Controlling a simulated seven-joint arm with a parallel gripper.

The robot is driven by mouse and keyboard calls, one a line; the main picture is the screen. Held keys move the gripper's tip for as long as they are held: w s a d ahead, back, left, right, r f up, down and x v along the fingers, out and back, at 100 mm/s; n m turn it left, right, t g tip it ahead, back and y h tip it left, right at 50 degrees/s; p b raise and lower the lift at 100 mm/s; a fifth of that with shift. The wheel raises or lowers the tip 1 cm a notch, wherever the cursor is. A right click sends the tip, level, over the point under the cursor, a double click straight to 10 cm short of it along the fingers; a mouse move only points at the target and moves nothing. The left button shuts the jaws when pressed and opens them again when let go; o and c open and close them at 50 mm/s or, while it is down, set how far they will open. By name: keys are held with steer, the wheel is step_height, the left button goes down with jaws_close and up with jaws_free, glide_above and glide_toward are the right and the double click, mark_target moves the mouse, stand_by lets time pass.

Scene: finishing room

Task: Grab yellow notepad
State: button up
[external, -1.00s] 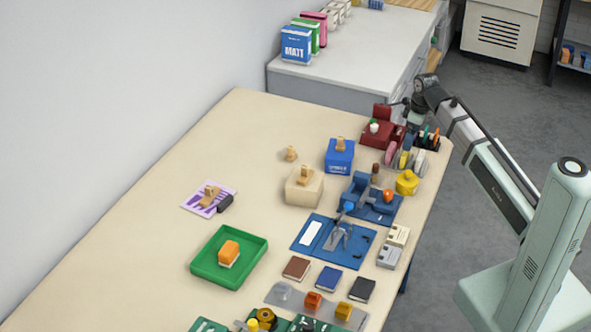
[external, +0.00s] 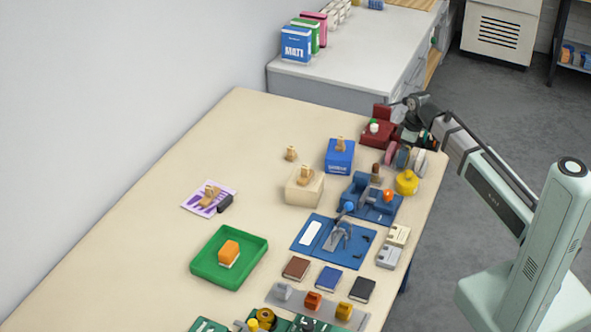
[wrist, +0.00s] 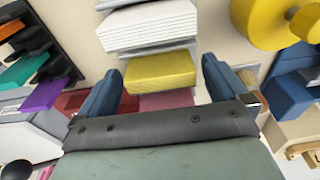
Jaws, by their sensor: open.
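The yellow notepad (wrist: 162,72) shows in the wrist view as a thick pad with visible page edges, standing in a row of pads. My gripper (wrist: 161,74) is open, with one blue finger at each side of the yellow notepad and a gap to each side. How far down the fingers reach beside it is hard to tell. In the external view my gripper (external: 412,132) is over the pad row at the table's far right corner, and the arm's end partly hides that area.
In the wrist view a white pad (wrist: 148,25) stands just beyond the yellow one and a pink pad (wrist: 166,100) just nearer. A yellow round container (external: 407,182), a dark red object (external: 377,133) and a blue holder (external: 372,205) are close by. The table's left side is largely clear.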

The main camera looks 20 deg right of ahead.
steer(key=c, duration=1)
steer(key=shift+r, duration=0.1)
